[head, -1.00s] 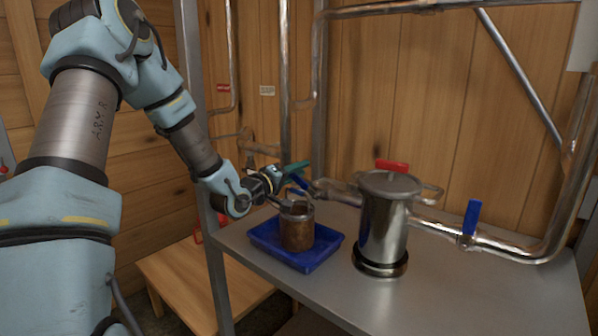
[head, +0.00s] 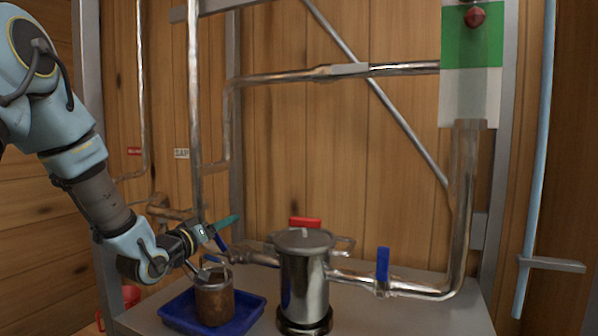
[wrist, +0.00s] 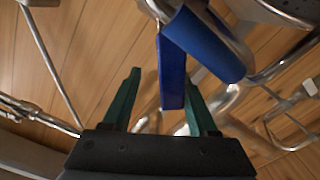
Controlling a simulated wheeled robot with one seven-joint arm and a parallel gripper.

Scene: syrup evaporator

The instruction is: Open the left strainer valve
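The strainer (head: 303,280) is a lidded metal pot on the shelf, with a pipe on each side. The left strainer valve has a blue handle (head: 222,244), mostly behind my gripper (head: 228,228) in the head view. In the wrist view, the bent blue handle (wrist: 172,75) shows large, its flat end between the two green fingers of my gripper (wrist: 160,88). The fingers are apart, with visible gaps to the handle; I cannot tell how deep it lies between them. The right valve's blue handle (head: 383,264) stands upright.
A blue tray (head: 178,318) holding a rusty-brown cup (head: 214,302) sits below my gripper. A red handle (head: 305,222) shows at the strainer's lid. Pipes (head: 465,200) rise before the wooden wall. The metal shelf (head: 430,313) is clear at front right.

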